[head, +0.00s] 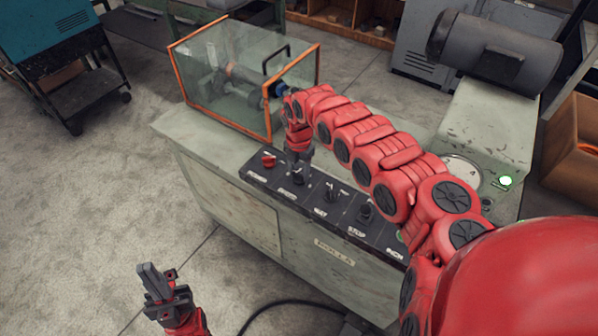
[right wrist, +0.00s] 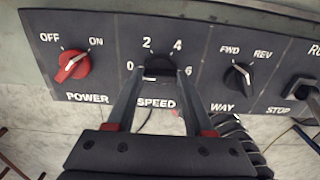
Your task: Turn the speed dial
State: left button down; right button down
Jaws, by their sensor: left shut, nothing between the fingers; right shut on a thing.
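The speed dial (right wrist: 158,66) is a black knob on the dark control panel, with the marks 0, 2, 4 and 6 around it and the label SPEED below. My right gripper (right wrist: 158,76) is shut on this dial, with one finger on each side of it. In the head view my right gripper (head: 298,172) reaches down to the panel's front, and the dial is mostly hidden by it. My left gripper (head: 158,285) is shut and empty, low over the floor at the front left.
The red power knob (right wrist: 74,66) is left of the speed dial; the black way knob (right wrist: 238,78) is to its right. A stop control (right wrist: 302,92) follows. A glass guard with orange edges (head: 222,80) stands on the machine behind my right gripper.

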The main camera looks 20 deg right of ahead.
aim_at(299, 174)
dwell(0.4)
jog(key=shift+c, duration=1.4)
grip_release()
notch_tip(299, 174, up, 18)
jog(key=b, duration=0.4)
jog(key=shift+f, duration=0.25)
jog(key=shift+s+f, duration=0.1)
jog(key=shift+f, duration=0.05)
